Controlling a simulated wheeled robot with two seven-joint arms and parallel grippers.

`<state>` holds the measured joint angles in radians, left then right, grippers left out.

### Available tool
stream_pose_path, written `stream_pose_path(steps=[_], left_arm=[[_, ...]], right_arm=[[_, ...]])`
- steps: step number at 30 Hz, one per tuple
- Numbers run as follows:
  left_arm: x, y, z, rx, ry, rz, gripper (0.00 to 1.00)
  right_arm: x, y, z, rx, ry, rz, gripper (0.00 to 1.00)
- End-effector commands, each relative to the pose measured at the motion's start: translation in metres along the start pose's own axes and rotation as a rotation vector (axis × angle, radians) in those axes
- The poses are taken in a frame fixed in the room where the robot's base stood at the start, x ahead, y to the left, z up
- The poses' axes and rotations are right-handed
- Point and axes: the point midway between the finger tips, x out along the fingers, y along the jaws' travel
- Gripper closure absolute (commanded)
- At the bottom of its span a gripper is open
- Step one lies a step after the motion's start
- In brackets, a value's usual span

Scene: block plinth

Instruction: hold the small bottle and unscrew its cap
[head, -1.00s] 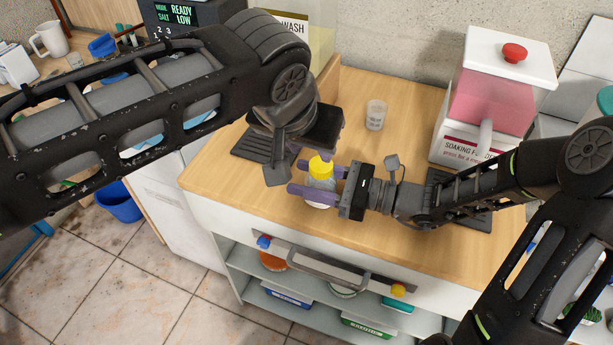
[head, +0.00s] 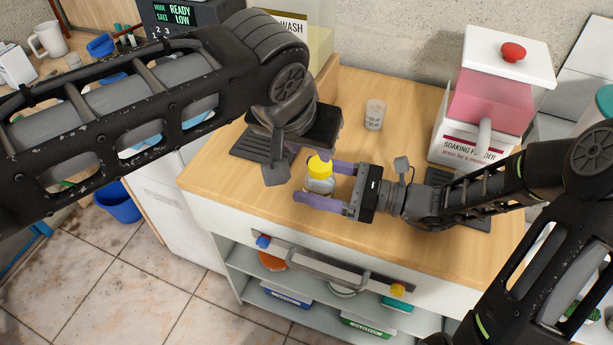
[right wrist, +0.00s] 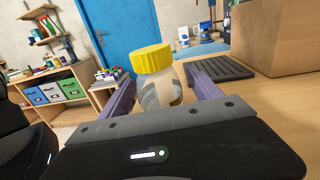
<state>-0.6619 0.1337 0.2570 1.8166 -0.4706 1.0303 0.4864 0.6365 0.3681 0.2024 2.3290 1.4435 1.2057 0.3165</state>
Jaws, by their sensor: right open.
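The small bottle (head: 319,186) is clear with a yellow cap (head: 320,166) on it. It is upright over the front of the wooden counter; its base is partly hidden by a finger. My right gripper (head: 315,182) is open, with its purple fingers on either side of the bottle. The right wrist view shows the bottle (right wrist: 158,93) and cap (right wrist: 152,59) between the spread fingers. My left gripper (head: 307,151) is just above and behind the cap. Its fingers are mostly hidden by its own wrist, so its opening is unclear.
A small cup (head: 374,115) stands behind the right gripper. A pink soaking dispenser (head: 484,105) is at the back right. Dark ribbed mats (head: 252,146) lie on the counter (head: 405,95). A drawer handle (head: 330,267) runs along the front below.

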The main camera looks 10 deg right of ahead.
Motion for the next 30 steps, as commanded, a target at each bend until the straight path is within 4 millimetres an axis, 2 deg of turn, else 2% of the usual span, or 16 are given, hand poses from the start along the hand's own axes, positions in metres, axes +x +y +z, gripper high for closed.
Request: stream_pose_path(steps=[9, 15, 19, 30], left_arm=[[0.000, 0.000, 0.000, 0.000, 0.000, 0.000, 0.64], [0.000, 0.000, 0.000, 0.000, 0.000, 0.000, 0.64], [0.000, 0.000, 0.000, 0.000, 0.000, 0.000, 0.64], [0.000, 0.000, 0.000, 0.000, 0.000, 0.000, 0.64]], right_arm=[[-0.065, -0.001, 0.000, -0.001, 0.002, -0.005, 0.27], [-0.094, -0.001, 0.000, 0.000, 0.000, -0.004, 0.27], [-0.101, 0.000, 0.000, 0.000, 0.001, -0.001, 0.27], [-0.101, 0.000, 0.000, 0.000, 0.000, 0.000, 0.27]])
